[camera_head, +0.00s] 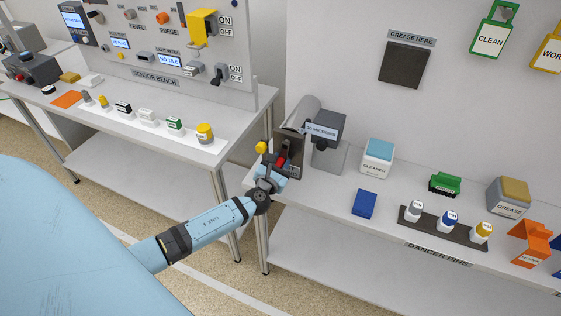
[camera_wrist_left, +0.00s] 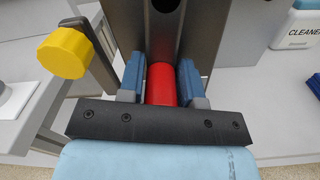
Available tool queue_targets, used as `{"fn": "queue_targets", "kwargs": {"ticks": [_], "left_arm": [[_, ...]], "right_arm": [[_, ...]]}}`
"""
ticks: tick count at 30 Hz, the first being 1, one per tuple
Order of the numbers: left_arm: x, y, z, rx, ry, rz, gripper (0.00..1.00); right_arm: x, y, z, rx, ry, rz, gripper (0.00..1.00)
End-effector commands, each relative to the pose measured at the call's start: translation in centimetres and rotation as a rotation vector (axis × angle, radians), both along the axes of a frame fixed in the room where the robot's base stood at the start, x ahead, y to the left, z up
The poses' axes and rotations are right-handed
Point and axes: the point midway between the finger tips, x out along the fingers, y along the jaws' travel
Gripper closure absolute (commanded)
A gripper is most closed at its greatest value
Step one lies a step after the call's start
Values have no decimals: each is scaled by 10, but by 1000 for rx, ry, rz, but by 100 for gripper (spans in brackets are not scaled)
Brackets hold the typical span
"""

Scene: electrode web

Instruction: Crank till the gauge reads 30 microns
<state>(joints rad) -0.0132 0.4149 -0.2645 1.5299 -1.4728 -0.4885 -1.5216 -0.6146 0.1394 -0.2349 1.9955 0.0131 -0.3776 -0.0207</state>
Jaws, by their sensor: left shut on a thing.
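The grey machine (camera_head: 289,152) with a roller on top stands at the left end of the right-hand bench. A small display (camera_head: 321,131) beside it shows a number followed by MICRONS; the digits are too small to read surely. My left gripper (camera_head: 271,168) is at the machine's front. In the left wrist view its two blue fingers (camera_wrist_left: 160,82) are shut on a red cylindrical handle (camera_wrist_left: 160,84), one on each side. A yellow knob (camera_wrist_left: 66,54) on a dark arm is to the left, apart from the fingers; it also shows in the head view (camera_head: 261,147).
A blue block (camera_head: 364,203), a CLEANER tub (camera_head: 377,158) and a dancer pin rack (camera_head: 440,232) are to the right on the bench. The sensor bench (camera_head: 150,130) with switches and samples stands at left, with a gap between benches.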

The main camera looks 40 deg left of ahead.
Motion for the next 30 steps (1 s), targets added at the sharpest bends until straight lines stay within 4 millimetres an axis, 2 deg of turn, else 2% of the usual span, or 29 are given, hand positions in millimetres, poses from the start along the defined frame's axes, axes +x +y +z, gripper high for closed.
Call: {"fn": "queue_targets", "kwargs": {"ticks": [1,9,10,12,23,26,30], "left_arm": [[1,-7,1,3,1,-14,100],[1,-7,0,2,0,-14,100],[0,-7,0,1,1,-13,61],[0,-6,0,1,0,-11,47],[-6,-4,-1,0,1,-5,47],[-19,-7,-2,-1,2,-5,47],[-48,-15,-3,-1,4,-7,47]], "right_arm": [[0,0,0,0,1,0,47],[-1,0,-2,-1,4,0,47],[-1,0,-2,-1,4,0,47],[-1,0,-2,-1,4,1,47],[-1,-1,-2,-3,3,1,47],[0,0,-3,-1,2,1,47],[0,0,-5,-1,0,1,47]]}}
